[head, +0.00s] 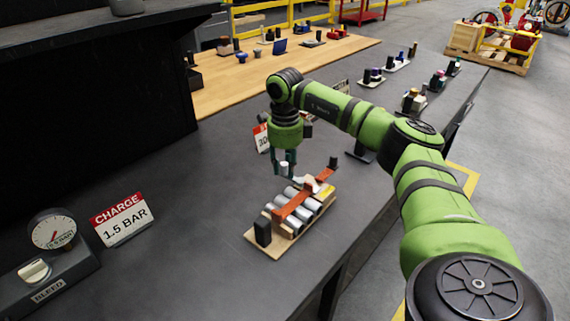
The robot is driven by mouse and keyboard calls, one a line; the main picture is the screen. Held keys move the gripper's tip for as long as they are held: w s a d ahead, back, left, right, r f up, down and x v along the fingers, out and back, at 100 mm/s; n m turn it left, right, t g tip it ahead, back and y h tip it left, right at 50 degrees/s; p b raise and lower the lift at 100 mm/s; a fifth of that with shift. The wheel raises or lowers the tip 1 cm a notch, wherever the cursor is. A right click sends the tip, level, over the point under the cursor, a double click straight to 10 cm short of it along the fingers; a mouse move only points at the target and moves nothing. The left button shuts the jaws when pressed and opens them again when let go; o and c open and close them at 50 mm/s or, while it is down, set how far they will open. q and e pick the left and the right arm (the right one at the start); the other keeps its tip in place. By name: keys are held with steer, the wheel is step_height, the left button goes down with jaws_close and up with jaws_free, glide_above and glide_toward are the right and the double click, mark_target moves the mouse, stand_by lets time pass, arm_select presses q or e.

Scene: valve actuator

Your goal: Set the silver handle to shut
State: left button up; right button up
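A small assembly on a tan base board (258,237) stands on the dark bench. It has several silver-grey cylinders (290,193), orange-brown straps (292,207) and a black block (263,232) at its near end. A pale piece (312,184) shows near its far end, but I cannot tell whether it is the silver handle or how it is set. My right gripper (284,168) points down at the assembly's far left side. Its fingers look apart, with a small pale part showing between or behind them; contact is unclear. My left gripper is out of view.
A pressure gauge (53,232) and a bleed knob (34,271) stand at the lower left, beside a "CHARGE 1.5 BAR" sign (121,219). Another sign (262,137) stands behind my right gripper. The bench (185,255) is clear left of the assembly; its edge runs close on the right.

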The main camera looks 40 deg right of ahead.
jaws_close()
steer(key=shift+d+m, duration=0.1)
steer(key=shift+m, duration=0.2)
steer(key=shift+d+r+m+p, duration=0.1)
steer(key=shift+d+m+p, duration=0.3)
steer(key=shift+m+p, duration=0.45)
steer(key=m, duration=0.2)
steer(key=d+m+p, duration=0.1)
steer(key=m, duration=0.1)
steer(key=shift+s+d, duration=0.1)
steer(key=shift+d, duration=0.2)
steer(key=m+p, duration=0.1)
steer(key=d+m, duration=0.1)
steer(key=m, duration=0.1)
steer(key=shift+s+d+p, duration=0.1)
steer(key=shift+s+p, duration=0.2)
steer(key=shift+p, duration=0.05)
steer(key=shift+s+d+m+p, duration=0.2)
steer(key=shift+d+m+p, duration=0.1)
steer(key=shift+m, duration=0.5)
steer(key=shift+s+d+m+p, duration=0.15)
steer(key=shift+s+m+p, duration=0.1)
steer(key=shift+m, duration=0.5)
